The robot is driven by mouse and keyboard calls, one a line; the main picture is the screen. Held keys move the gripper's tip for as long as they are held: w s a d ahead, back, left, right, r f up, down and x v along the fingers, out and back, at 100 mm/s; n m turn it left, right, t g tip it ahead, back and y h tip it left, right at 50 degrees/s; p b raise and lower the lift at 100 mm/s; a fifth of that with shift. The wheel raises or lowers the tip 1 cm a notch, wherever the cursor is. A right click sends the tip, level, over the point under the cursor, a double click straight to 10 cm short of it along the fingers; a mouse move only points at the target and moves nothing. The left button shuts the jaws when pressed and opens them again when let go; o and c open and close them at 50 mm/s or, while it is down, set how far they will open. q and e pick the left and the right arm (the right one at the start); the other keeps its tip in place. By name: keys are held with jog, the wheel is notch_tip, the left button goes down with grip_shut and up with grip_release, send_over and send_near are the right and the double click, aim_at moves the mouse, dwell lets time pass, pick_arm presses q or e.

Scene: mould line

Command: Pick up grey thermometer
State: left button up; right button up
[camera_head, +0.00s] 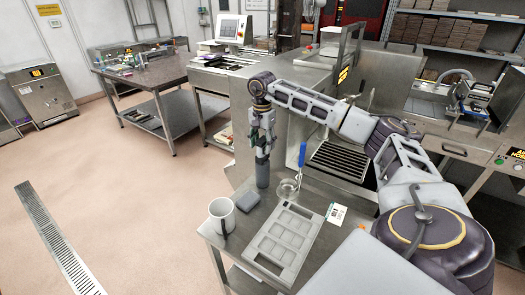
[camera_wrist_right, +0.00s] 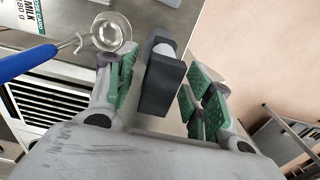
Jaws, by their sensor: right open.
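The grey thermometer appears to be the dark grey upright object (camera_head: 262,174) at the back left corner of the small steel table, just below my right gripper (camera_head: 262,150). In the right wrist view, a dark grey block (camera_wrist_right: 162,84) with a paler rounded part stands between the green-padded fingers of my right gripper (camera_wrist_right: 164,92). The fingers are open, with a gap visible on both sides of the block. The thermometer's lower end is hidden from the wrist camera. My left gripper is not in view.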

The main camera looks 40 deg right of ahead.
aim_at(263, 151)
notch_tip(263, 151, down, 3)
jog(key=shift+d+r+p, duration=0.1)
jog(key=shift+d+p, duration=0.05)
jog(key=shift+p, duration=0.3)
jog(key=shift+f, duration=0.65)
jog(key=c, duration=1.1)
jog(key=shift+r, duration=0.15)
